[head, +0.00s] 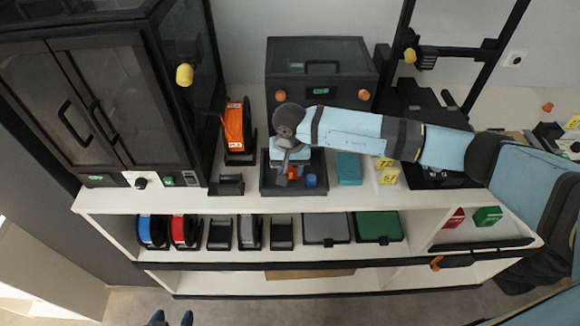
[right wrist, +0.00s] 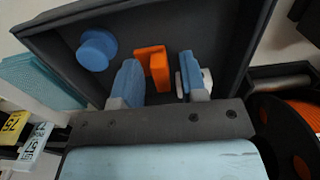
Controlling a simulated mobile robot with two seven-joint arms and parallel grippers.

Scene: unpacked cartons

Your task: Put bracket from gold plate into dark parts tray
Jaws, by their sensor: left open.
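The dark parts tray (head: 265,186) stands on the white worktop, and its wall also shows in the right wrist view (right wrist: 60,62). The orange bracket (right wrist: 153,62) is inside the tray, partly hidden by a finger; a bit of orange shows in the head view (head: 292,174). My right gripper (right wrist: 160,82) is over the tray with its blue fingers apart, one on each side of the bracket, with a gap showing at the right finger. A blue round part (right wrist: 96,50) lies beside the bracket. My left gripper (head: 172,317) is open and empty at the bottom edge. I cannot make out a gold plate.
A dark box (head: 320,72) is behind. A shelf below holds spools and lidded bins.

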